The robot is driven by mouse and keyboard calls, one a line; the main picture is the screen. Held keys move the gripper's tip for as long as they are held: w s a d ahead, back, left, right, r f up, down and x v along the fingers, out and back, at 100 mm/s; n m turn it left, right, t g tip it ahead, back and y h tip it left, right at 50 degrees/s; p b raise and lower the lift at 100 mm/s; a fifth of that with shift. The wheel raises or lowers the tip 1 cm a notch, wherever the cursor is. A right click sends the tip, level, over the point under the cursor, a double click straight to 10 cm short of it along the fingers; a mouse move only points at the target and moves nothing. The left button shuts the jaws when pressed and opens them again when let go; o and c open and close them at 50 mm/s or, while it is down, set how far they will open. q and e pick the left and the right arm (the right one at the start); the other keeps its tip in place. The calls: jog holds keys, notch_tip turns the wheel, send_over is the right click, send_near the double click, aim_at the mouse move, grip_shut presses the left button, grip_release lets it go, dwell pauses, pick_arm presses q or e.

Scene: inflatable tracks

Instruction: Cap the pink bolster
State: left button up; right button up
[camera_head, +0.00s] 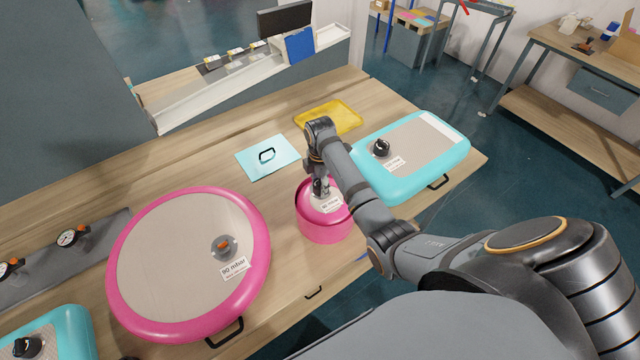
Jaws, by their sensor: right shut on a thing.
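I cannot tell whether the cap touches the valve. My left gripper is not in view.
A large round pink inflatable (180,265) with an orange valve (224,246) lies at left. A teal inflatable (425,150) with a black cap (381,148) lies at right.

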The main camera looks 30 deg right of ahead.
jog(key=n, duration=0.3)
jog(key=n, duration=0.4)
jog(key=shift+n, duration=0.4)
jog(key=o, duration=1.1)
jog(key=shift+c, duration=0.2)
jog(key=shift+r, duration=0.1)
notch_tip(320, 180, up, 7)
jog(key=shift+r, duration=0.15)
